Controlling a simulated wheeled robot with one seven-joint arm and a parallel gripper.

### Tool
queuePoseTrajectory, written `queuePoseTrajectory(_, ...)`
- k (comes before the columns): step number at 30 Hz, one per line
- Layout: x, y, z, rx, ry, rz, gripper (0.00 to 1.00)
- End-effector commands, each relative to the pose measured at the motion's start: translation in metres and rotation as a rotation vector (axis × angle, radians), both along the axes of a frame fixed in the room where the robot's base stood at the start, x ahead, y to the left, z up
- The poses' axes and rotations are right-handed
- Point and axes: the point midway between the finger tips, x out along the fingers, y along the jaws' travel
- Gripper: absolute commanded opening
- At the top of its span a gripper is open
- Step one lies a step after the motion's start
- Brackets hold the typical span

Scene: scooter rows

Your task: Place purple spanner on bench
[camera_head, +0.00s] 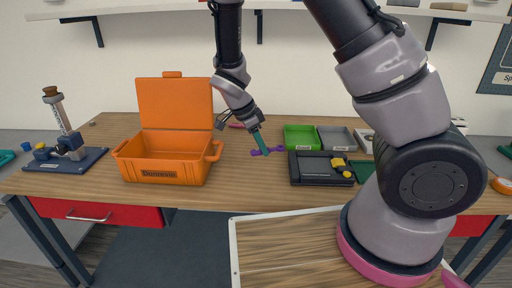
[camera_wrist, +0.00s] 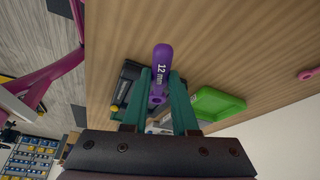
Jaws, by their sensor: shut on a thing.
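The purple spanner (camera_head: 267,151) is held in my gripper (camera_head: 262,149) over the wooden bench (camera_head: 230,135), between the orange toolbox and the green tray. In the wrist view the teal fingers of my gripper (camera_wrist: 169,98) are shut around the spanner (camera_wrist: 162,62), which shows a "12 mm" marking. One rounded end points away from the gripper and a ring end sits between the fingers. The bench top (camera_wrist: 215,45) lies behind it. I cannot tell whether the spanner touches the bench.
An open orange toolbox (camera_head: 165,157) stands left of the gripper. A green tray (camera_head: 300,137), a grey tray (camera_head: 338,138) and a black case with yellow parts (camera_head: 321,168) are to the right. A blue-based vise (camera_head: 68,157) is at far left.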

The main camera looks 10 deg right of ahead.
Motion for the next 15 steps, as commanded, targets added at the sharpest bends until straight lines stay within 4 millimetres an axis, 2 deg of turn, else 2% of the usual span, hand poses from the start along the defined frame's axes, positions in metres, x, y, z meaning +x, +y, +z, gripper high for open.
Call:
queuePoseTrajectory(1,-0.01,0.012,0.003,0.002,-0.001,-0.095,0.0)
queuePoseTrajectory(3,-0.023,0.024,0.006,0.002,-0.001,-0.216,0.0)
queuePoseTrajectory(7,-0.037,0.035,0.006,0.0,0.0,-0.339,0.0)
queuePoseTrajectory(15,-0.04,0.035,-0.041,-0.002,0.001,-0.365,0.0)
